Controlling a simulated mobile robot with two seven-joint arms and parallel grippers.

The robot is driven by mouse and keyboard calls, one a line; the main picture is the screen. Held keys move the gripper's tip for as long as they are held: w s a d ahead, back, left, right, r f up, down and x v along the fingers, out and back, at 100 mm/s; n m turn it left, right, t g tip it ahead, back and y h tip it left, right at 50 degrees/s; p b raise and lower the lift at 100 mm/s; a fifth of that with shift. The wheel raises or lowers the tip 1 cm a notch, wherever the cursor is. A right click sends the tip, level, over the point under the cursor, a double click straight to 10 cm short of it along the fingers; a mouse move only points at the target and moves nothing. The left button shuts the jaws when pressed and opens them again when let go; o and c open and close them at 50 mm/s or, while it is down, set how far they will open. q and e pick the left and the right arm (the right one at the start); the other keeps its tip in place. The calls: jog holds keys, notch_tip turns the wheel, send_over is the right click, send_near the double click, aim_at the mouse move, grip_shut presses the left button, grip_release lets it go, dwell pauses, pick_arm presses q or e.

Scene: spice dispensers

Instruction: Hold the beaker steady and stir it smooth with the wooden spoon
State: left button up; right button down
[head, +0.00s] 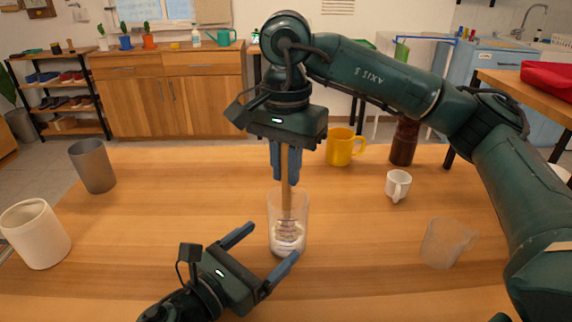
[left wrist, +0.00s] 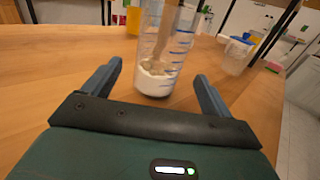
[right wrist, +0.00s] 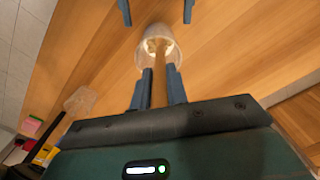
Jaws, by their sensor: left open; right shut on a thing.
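The clear beaker (head: 274,208) stands upright on the table with white contents at its bottom; it also shows in the left wrist view (left wrist: 155,83). My right gripper (head: 286,178) is shut on the wooden spoon (head: 286,200) above the beaker. The spoon points down into the beaker, and its lower end is at the white contents. In the right wrist view the spoon (right wrist: 159,90) runs between the fingers toward the beaker (right wrist: 142,55). My left gripper (head: 272,248) is open, its two fingers apart on the near side of the beaker; whether they touch it I cannot tell.
A grey cup (head: 93,166) and a cream canister (head: 36,234) stand at the left. A yellow mug (head: 340,147), a brown bottle (head: 403,143) and a white cup (head: 398,186) stand behind right. A clear measuring jug (head: 444,244) stands at the right.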

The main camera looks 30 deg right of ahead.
aim_at(274, 237)
pick_arm(q)
jog(key=shift+x, duration=2.75)
jog(key=shift+c, duration=0.2)
jog(key=c, duration=0.8)
